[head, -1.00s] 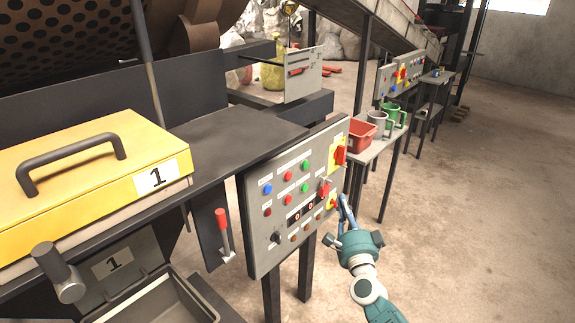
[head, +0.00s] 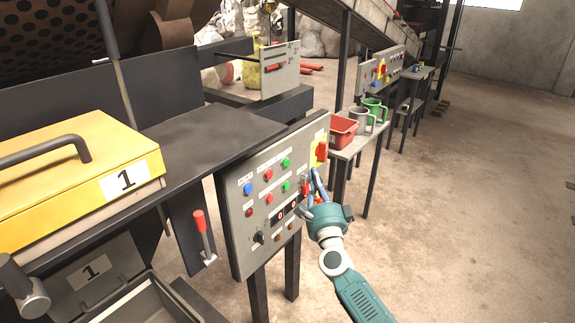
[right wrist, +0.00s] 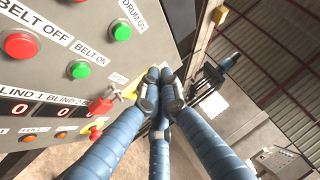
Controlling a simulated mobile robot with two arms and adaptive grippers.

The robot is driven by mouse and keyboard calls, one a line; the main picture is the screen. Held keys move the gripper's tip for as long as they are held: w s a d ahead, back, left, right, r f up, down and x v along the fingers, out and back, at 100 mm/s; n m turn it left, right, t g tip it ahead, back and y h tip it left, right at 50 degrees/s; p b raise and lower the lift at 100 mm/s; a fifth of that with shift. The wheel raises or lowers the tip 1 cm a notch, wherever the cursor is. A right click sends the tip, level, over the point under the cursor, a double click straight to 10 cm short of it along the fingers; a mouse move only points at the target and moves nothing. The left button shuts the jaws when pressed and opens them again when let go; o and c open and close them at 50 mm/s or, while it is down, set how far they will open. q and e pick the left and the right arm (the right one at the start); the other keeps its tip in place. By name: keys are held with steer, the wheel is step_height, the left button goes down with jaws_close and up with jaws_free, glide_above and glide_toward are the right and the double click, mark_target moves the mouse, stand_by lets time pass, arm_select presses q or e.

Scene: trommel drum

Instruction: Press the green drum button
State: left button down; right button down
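The green drum button (head: 286,163) is the upper green button on the grey control panel (head: 240,215). In the right wrist view the green drum button (right wrist: 121,32) sits at the top, beside a "DRUM ON" label. A second green button (right wrist: 78,69), labelled "BELT ON", is below it. My right gripper (head: 315,178) is at the panel's right edge, to the right of and lower than the drum button, and apart from it. Its blue fingers are together and empty in the right wrist view (right wrist: 159,76). My left gripper is not in view.
A red knob (right wrist: 101,106) protrudes from the panel near my fingers. A yellow-backed red switch (head: 321,151) is at the panel's upper right. A red bin (head: 342,130) and mugs stand on a side table behind. Open floor lies to the right.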

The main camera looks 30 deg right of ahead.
mark_target(286, 163)
steer(key=w+a+b, duration=0.1)
steer(key=w+a, duration=0.1)
steer(key=w, duration=0.3)
steer(key=shift+w+a, duration=0.2)
steer(key=shift+w, duration=0.15)
steer(key=shift+w, duration=0.1)
stand_by(1.1)
steer(key=shift+w+a, duration=0.15)
steer(key=shift+w, duration=0.1)
